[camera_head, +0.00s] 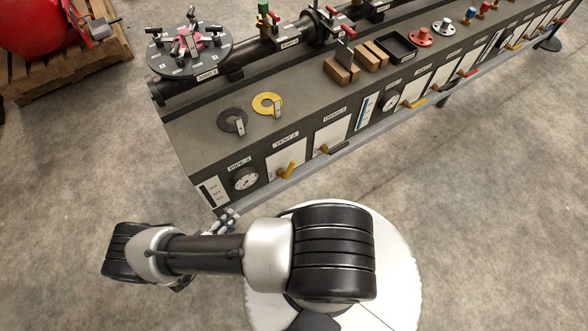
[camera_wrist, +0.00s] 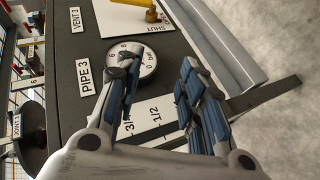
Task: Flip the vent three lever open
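The vent three lever (camera_head: 289,170) is a yellow handle on a brass pivot, on a white plate under the VENT 3 label on the bench's front face. In the wrist view the yellow lever (camera_wrist: 134,2) is cut by the top edge, with its brass pivot (camera_wrist: 152,16) beside it. The word SHUT is printed on the plate near the pivot. My gripper (camera_wrist: 158,78) is open and empty, its fingers apart in front of the PIPE 3 gauge area, short of the lever. In the head view my gripper (camera_head: 228,220) is partly hidden by my arm.
The PIPE 3 gauge (camera_head: 245,179) sits left of the lever, and a black-handled DRAIN 3 lever (camera_head: 336,148) sits right of it. A grey rail (camera_head: 310,179) runs along the bench's lower front. Grey and yellow rings (camera_head: 265,97) lie on top. Floor in front is clear.

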